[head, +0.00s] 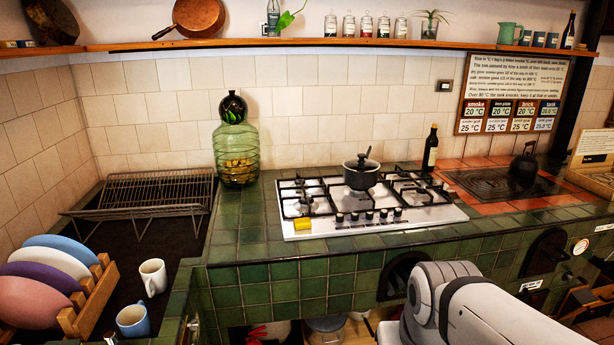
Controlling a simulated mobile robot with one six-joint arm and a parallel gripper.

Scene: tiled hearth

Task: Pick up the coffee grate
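A white gas hob (420,212) with black pan grates (302,197) is set in the green tiled counter. I cannot tell a separate small coffee grate apart from these grates. A small dark pot with a lid (361,172) stands on the grates at the back middle of the hob. A small yellow object (303,225) sits at the hob's front left corner. Part of my white and grey arm shows at the bottom right, in front of the counter. My gripper is not in view.
A green glass jar (236,155) stands left of the hob, a dark bottle (430,150) behind it at right. A dish rack (155,190), mugs (152,277) and plates (60,262) are at left. A black kettle (524,165) stands at right. Green counter (237,235) left of the hob is clear.

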